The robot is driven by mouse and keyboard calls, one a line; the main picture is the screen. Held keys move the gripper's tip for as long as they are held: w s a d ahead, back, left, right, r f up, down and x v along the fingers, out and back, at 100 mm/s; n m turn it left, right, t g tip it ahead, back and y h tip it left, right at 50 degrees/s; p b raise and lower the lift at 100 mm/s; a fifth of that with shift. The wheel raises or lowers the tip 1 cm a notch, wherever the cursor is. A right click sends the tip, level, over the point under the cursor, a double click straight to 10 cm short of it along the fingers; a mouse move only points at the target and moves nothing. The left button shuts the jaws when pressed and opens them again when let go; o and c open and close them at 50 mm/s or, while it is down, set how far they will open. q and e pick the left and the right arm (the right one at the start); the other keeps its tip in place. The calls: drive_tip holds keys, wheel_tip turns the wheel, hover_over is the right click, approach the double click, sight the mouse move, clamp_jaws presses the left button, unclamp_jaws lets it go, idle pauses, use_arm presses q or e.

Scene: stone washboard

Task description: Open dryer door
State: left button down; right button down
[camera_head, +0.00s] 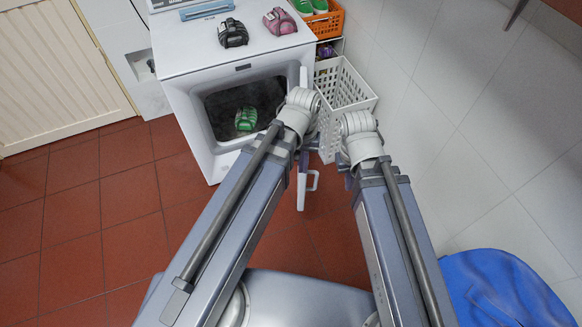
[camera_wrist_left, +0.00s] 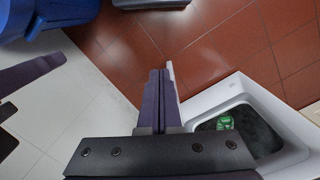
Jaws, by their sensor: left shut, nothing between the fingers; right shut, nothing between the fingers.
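The white dryer (camera_head: 180,105) stands at upper left in the head view. Its front opening is uncovered, and a green shoe (camera_head: 245,118) lies inside. The dryer door (camera_head: 301,190) stands swung out at the right of the opening, seen nearly edge-on, with a white handle (camera_head: 313,181). My left gripper (camera_head: 304,160) is mostly hidden behind its wrist, close to the door. In the left wrist view its purple fingers (camera_wrist_left: 161,95) are shut and empty, beside the door's thin white edge (camera_wrist_left: 175,80). Contact cannot be told. My right gripper is mostly hidden below its wrist; a purple finger (camera_wrist_left: 35,73) shows in the left wrist view.
Two shoes, dark (camera_head: 233,33) and pink (camera_head: 280,21), sit on the dryer top. A white basket (camera_head: 343,90) and orange crate (camera_head: 328,24) stand right of the dryer. A blue object (camera_head: 500,290) is at lower right. Red floor tiles (camera_head: 75,210) at left are clear.

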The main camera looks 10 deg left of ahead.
use_arm(q)
drive_tip(key=w+a+f+n+t+h+b, duration=0.1)
drive_tip(key=w+a+f+n+h+b, duration=0.3)
drive_tip(key=w+a+f+n+b, duration=0.5)
drive_tip(key=w+a+f+n+t+h+b, duration=0.2)
drive_tip(key=w+a+f+n+h+b, duration=0.25)
drive_tip(key=a+f+n+b, duration=0.85)
drive_tip(key=w+d+f+m+b, duration=0.1)
drive_tip(key=d+f+b, duration=0.1)
drive_tip(key=d+b, duration=0.2)
drive_tip(key=w+d+f+m+b, duration=0.1)
drive_tip(key=d+b, duration=0.4)
drive_tip(key=d, duration=0.6)
drive_tip(key=shift+w+f, duration=0.2)
drive_tip(key=shift+f, duration=0.4)
drive_tip(key=shift+d, duration=0.1)
